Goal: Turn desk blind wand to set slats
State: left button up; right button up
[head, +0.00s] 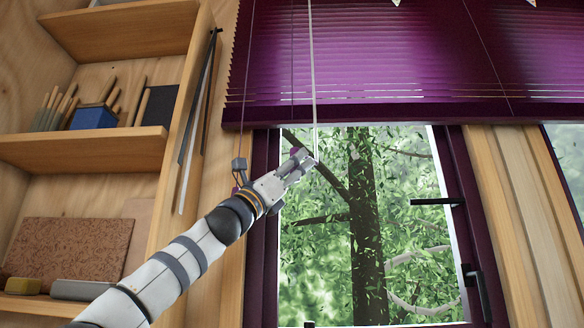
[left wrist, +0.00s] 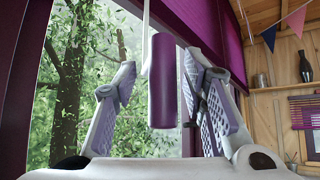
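The purple slatted blind (head: 370,50) covers the upper part of the window, its slats looking nearly closed. A thin pale wand (head: 313,80) hangs in front of it, down to my left gripper (head: 304,157). In the left wrist view, a purple cylinder (left wrist: 163,85) hangs upright between the fingers of my left gripper (left wrist: 162,75), with the pale wand (left wrist: 146,35) beside its upper part. The fingers are apart. A gap shows at the cylinder's left; the right finger is close to it, and contact there is unclear. My right gripper is not in view.
The dark purple window frame (head: 263,230) has black handles (head: 478,290) on its right side. A wooden shelf unit (head: 80,148) with a blue pot (head: 93,117) stands at the left. A cord with a small grey fitting (head: 239,165) hangs left of the window.

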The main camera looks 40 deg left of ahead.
pick_arm(q)
jog(key=v, duration=1.2)
